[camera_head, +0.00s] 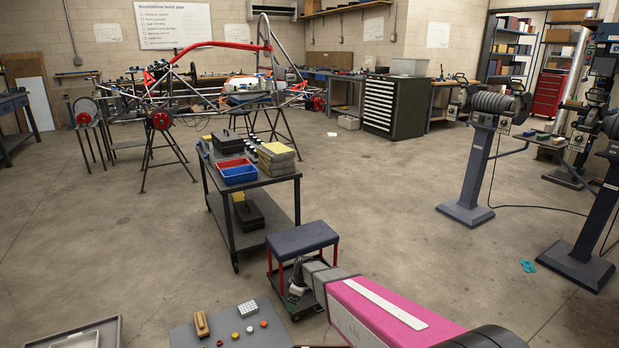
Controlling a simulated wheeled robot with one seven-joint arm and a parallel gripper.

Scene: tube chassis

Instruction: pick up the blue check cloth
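I cannot make out a cloth with a clear blue check pattern. A small crumpled teal-blue thing (527,265) lies on the floor at the right, beside the base of a grinder stand; it is too small to tell whether it is a cloth or has checks. My arm, with a pink link, reaches from the bottom right to the left. Its end, my gripper (297,291), shows small and dark in front of a low stool. I cannot tell its finger opening or whether it holds anything.
The stool (302,238) stands by my arm's end, with a loaded cart (240,237) behind it. A grey surface (181,336) with a pale gridded block (248,309) and small items is at the bottom. Grinder stands (467,215) are at the right. Floor between is open.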

